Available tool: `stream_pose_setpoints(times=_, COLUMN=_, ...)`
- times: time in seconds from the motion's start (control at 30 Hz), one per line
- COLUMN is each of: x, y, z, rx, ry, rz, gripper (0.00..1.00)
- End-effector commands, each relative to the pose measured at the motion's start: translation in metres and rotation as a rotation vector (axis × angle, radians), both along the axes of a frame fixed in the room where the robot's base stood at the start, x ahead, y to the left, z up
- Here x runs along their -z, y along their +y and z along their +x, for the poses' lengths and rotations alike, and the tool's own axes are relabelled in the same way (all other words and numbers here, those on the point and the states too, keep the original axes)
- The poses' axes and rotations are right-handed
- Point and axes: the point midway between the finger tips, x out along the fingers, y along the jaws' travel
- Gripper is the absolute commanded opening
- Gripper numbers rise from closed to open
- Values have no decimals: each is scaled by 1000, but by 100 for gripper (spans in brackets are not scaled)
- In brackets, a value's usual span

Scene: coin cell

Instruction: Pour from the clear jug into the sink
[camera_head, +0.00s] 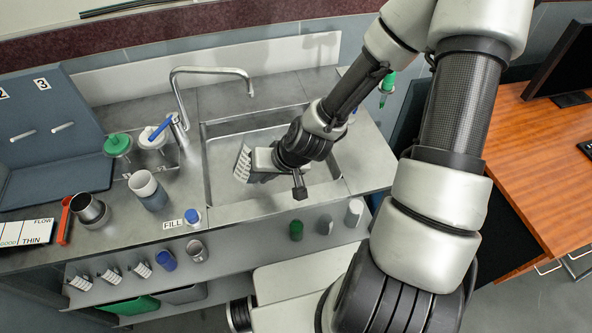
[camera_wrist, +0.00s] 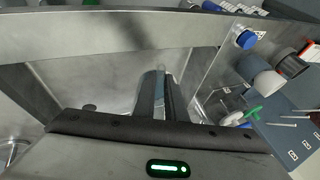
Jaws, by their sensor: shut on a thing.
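The steel sink (camera_head: 215,202) is set into the counter below the tap. My gripper (camera_head: 262,161) is over the left part of the basin, shut on a clear jug (camera_head: 243,164) with white markings. The jug looks tilted, with its marked side toward the left. My wrist hides part of the sink. In the wrist view the jug (camera_wrist: 149,92) shows only partly at my gripper (camera_wrist: 165,98), with the sink basin (camera_wrist: 95,75) behind it. I cannot make out liquid in the jug or a stream.
A tap (camera_head: 183,100) arches over the basin's back left. Several small containers sit on the shelf below.

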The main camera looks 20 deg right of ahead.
Motion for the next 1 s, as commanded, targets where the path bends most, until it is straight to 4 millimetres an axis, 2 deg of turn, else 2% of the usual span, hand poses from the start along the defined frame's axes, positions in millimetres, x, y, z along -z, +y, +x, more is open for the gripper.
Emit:
stream_pose_setpoints(times=0.4, x=11, y=-22, z=2, rx=12, ry=-2, rz=259, gripper=0)
stream_pose_setpoints(times=0.63, x=16, y=-25, z=1, rx=6, ry=-2, rz=393, gripper=0)
stream_pose_setpoints(times=1.0, x=15, y=-25, z=1, rx=1, ry=-1, rz=444, gripper=0)
